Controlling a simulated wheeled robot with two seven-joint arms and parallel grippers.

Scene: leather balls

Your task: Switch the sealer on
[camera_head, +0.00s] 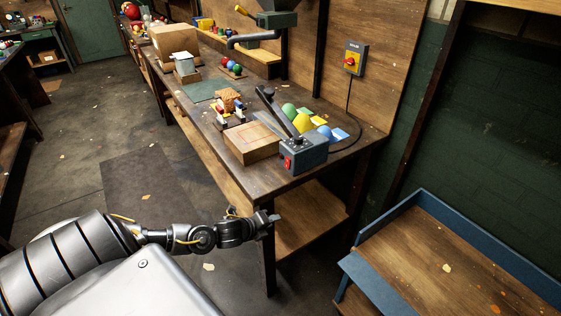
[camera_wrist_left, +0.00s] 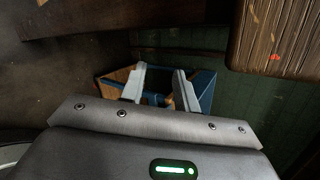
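The sealer (camera_head: 303,156) is a blue-grey box with a long dark lever, at the near right corner of the workbench. A red switch (camera_head: 287,162) is on its front face; its position is too small to tell. A yellow wall switch box (camera_head: 354,60) with a red knob is mounted on the wooden panel behind, and a dark cable runs down from it. My left gripper (camera_head: 274,219) is below and in front of the bench corner, apart from the sealer. In the left wrist view its two fingers (camera_wrist_left: 162,88) are spread with nothing held. My right gripper is not in view.
The workbench (camera_head: 210,118) has a wooden block (camera_head: 251,143) left of the sealer and green, yellow and blue pieces behind it. A blue-edged wooden tray table (camera_head: 450,262) stands at the right. Open floor (camera_head: 140,190) lies to the left.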

